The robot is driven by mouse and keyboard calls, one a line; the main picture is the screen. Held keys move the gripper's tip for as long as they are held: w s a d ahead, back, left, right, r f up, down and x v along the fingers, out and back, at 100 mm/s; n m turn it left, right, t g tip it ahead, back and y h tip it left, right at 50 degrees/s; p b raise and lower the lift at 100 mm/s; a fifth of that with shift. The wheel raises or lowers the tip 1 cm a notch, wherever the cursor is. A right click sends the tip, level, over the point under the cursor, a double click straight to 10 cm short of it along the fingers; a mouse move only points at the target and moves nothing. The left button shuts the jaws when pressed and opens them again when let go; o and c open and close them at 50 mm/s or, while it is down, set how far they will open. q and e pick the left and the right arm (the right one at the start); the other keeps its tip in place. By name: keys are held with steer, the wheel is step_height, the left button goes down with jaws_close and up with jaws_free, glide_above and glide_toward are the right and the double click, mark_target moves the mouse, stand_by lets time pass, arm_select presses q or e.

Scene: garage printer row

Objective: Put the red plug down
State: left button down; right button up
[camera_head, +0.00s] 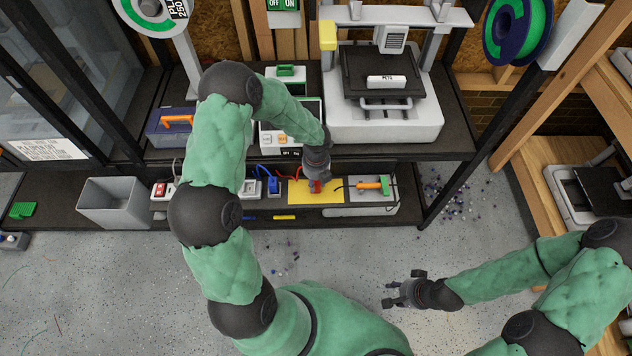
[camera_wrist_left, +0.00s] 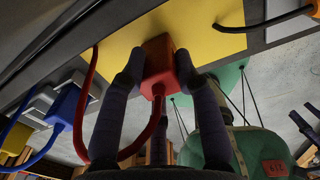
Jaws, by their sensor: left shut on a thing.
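The red plug (camera_head: 316,187) is between the fingers of my left gripper (camera_head: 317,182), at the yellow mat (camera_head: 327,197) on the lower shelf. In the left wrist view the fingers are shut on the red plug (camera_wrist_left: 158,66), with the yellow mat (camera_wrist_left: 205,35) right behind it. I cannot tell whether the plug touches the mat. A red cord loops from the plug to the left. My right gripper (camera_head: 403,290) is open and empty above the floor, well away from the shelf.
A blue plug (camera_head: 274,187) on a white power strip (camera_head: 252,188) is left of the mat. An orange-handled tool (camera_head: 370,185) lies to the right. A grey bin (camera_head: 110,205) stands further left. The upper shelf with the printer (camera_head: 385,120) overhangs the mat.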

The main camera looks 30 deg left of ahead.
arm_select(q)
steer(key=shift+f, duration=0.2)
steer(key=c, duration=0.9)
jaws_free()
steer(key=shift+r, duration=0.1)
